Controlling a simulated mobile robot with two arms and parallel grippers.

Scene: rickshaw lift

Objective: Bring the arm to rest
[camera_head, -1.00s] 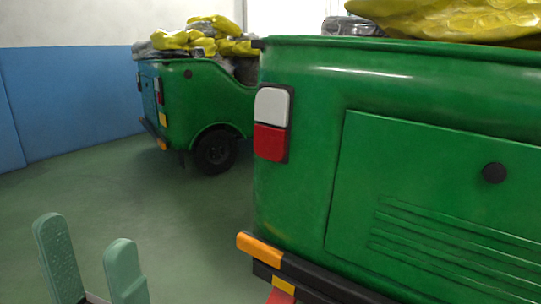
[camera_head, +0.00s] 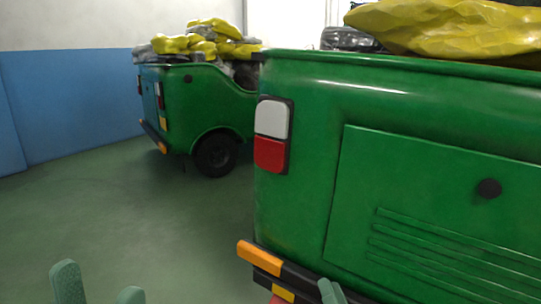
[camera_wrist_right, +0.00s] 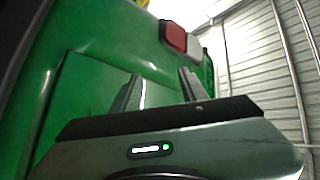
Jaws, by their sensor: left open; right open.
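The green rickshaw (camera_head: 310,205) fills the right side of the head view, its rear panel and tail light towards me. My left gripper (camera_head: 98,288) shows at the bottom left as two pale green fingertips, open and empty, apart from the rickshaw over the floor. My right gripper shows only a fingertip (camera_head: 331,291) at the bottom, in front of the dark bumper. In the right wrist view the right gripper (camera_wrist_right: 160,88) is open with nothing between its fingers, and the green body (camera_wrist_right: 100,38) is behind them. I cannot tell whether it touches the rickshaw.
A second green rickshaw (camera_head: 215,105) stands further back. Yellow bags (camera_head: 445,30) lie on top of the near one. An orange-ended bumper (camera_head: 259,254) juts out low at its corner. The green floor (camera_head: 120,220) on the left is clear up to the blue wall (camera_head: 75,95).

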